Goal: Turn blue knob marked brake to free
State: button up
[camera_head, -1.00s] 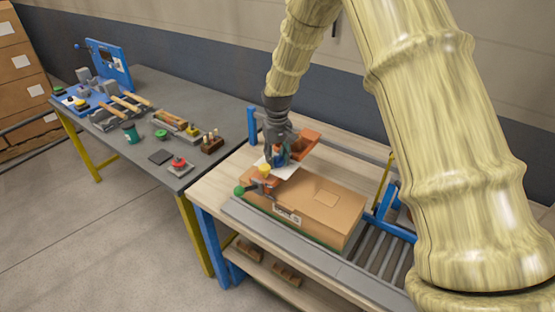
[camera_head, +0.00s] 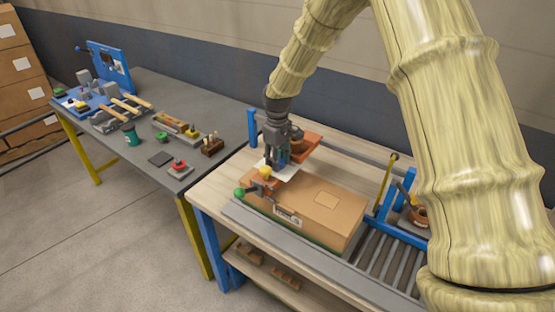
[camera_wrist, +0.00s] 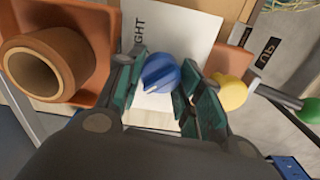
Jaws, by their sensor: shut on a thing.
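The blue knob (camera_wrist: 160,73) sits between the two green-padded fingers of my gripper (camera_wrist: 163,90) in the wrist view. A pale pointer line on its top points to the lower left. The knob stands over a white block, beside a white plate (camera_wrist: 178,32) on which only the letters "GHT" are readable. No "brake" or "free" marking is readable. In the head view my gripper (camera_head: 276,160) points down at the white plate, behind the cardboard box; the knob is mostly hidden there by the fingers.
An orange holder with a round cup (camera_wrist: 45,72) stands left of my gripper in the wrist view. A yellow knob (camera_wrist: 230,92) and a green-ended lever (camera_wrist: 309,110) are close on the right. The cardboard box (camera_head: 325,215) lies in front; a cluttered grey table (camera_head: 215,115) stands left.

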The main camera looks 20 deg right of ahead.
jog(key=shift+w+r, duration=0.15)
jog(key=shift+c, duration=0.2)
jog(key=o, duration=0.9)
jog(key=shift+o, duration=0.7)
jog(key=shift+r, duration=3.95)
jog(key=shift+s+f, duration=0.1)
jog(key=shift+s, duration=0.1)
